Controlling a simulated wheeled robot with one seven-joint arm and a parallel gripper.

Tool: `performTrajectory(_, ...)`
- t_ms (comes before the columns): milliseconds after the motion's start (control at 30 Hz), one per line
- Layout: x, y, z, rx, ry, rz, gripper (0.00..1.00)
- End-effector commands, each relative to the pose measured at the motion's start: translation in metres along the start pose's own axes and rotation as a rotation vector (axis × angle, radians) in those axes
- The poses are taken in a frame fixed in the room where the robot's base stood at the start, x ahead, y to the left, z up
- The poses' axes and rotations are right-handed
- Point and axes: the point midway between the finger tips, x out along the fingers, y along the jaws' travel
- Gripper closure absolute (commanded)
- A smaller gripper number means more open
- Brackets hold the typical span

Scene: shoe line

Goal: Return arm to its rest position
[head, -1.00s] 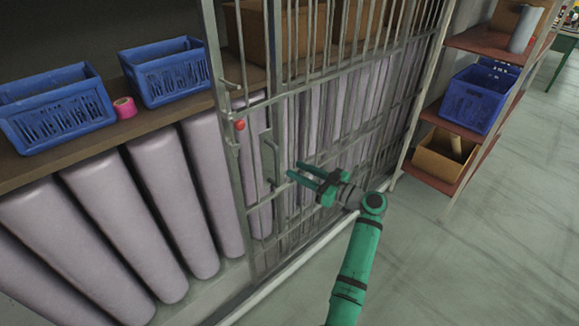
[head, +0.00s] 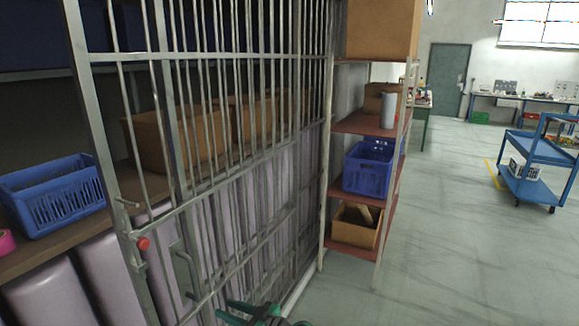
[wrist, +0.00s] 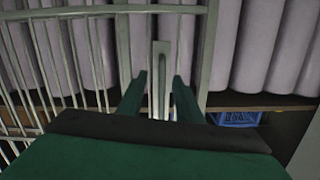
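My gripper (head: 250,306) shows only in part at the bottom edge of the head view, in front of the barred gate (head: 150,205). In the wrist view the two green fingers of my gripper (wrist: 158,95) stand apart with nothing between them. They point at the gate's bars and a flat metal plate with a handle (wrist: 160,75). I cannot tell the exact gap to the bars. Most of my arm is out of the head view.
A red knob (head: 143,244) sits on the gate. A blue crate (head: 52,192) stands on the shelf at left. A shelf rack (head: 358,124) with a blue crate (head: 368,170) stands right of the gate. The floor (head: 445,240) is open at right; a blue cart (head: 537,160) stands beyond.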

Motion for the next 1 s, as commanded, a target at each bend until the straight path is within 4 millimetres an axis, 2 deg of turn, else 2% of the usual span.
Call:
performTrajectory(33,-0.004,-0.006,0.028,0.032,-0.023,0.041,0.68)
performTrajectory(200,-0.028,-0.018,0.103,0.125,-0.09,0.195,0.68)
performTrajectory(367,-0.059,-0.037,0.164,0.195,-0.141,0.336,0.68)
performTrajectory(500,-0.091,-0.059,0.208,0.239,-0.175,0.46,0.68)
performTrajectory(700,-0.143,-0.097,0.255,0.28,-0.207,0.626,0.68)
performTrajectory(800,-0.17,-0.118,0.27,0.29,-0.215,0.703,0.68)
performTrajectory(1000,-0.226,-0.165,0.284,0.288,-0.217,0.843,0.68)
